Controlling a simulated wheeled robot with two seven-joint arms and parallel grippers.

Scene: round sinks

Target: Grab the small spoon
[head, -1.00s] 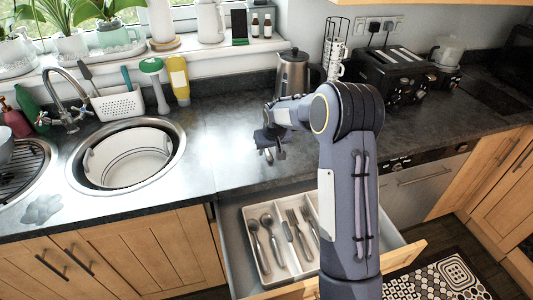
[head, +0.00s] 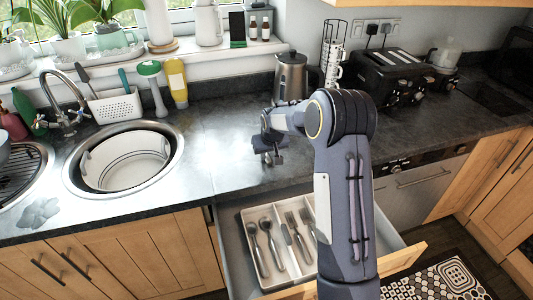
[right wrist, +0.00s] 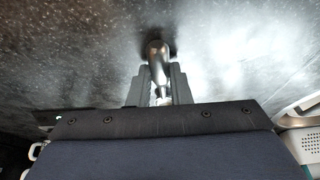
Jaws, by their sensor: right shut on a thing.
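My right gripper (head: 270,160) is over the worktop, behind the open drawer, with its fingers pointing down. In the right wrist view, its two grey fingers (right wrist: 160,88) are shut on a shiny metal piece with a rounded end, which looks like the small spoon (right wrist: 157,60). Most of this piece is hidden by the fingers and the wrist, and in the head view it is too small to make out. Two other spoons (head: 267,226) lie in the left part of the cutlery tray (head: 247,213). My left gripper is not in view.
The drawer (head: 228,240) stands open, with forks (head: 293,220) in the tray. A round sink (head: 72,178) with a white bowl is at the left. A kettle (head: 291,76) and a black toaster (head: 393,80) stand at the back. The worktop between sink and kettle is clear.

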